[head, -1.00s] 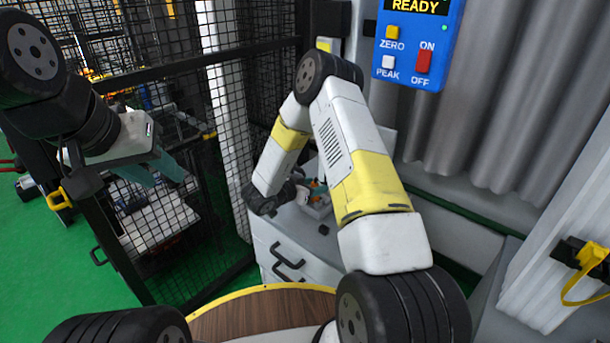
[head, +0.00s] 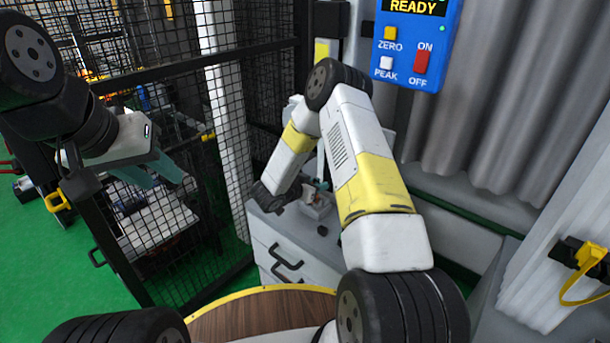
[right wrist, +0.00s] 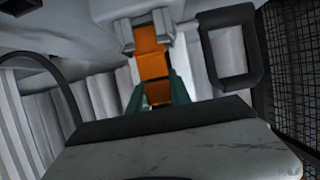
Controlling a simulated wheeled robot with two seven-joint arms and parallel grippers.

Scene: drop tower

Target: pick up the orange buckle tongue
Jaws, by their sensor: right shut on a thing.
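The orange buckle tongue (right wrist: 154,68) shows in the middle of the right wrist view, below a grey two-pronged fitting (right wrist: 148,30). My right gripper (right wrist: 158,98) has its teal fingers on both sides of the tongue's lower part and is shut on it. In the head view my right gripper (head: 322,185) is small and partly hidden behind my own right arm, beside a small light tray on the cabinet; the tongue is not clear there. My left gripper (head: 152,172) is at the left, with teal fingers apart and nothing seen between them.
The white cabinet (head: 268,240) with dark handles carries the small tray (head: 318,207). A black mesh fence (head: 270,95) stands to the left. A blue control box (head: 412,45) reading READY hangs before a grey curtain (head: 500,110). A yellow strap (head: 585,275) is at the right.

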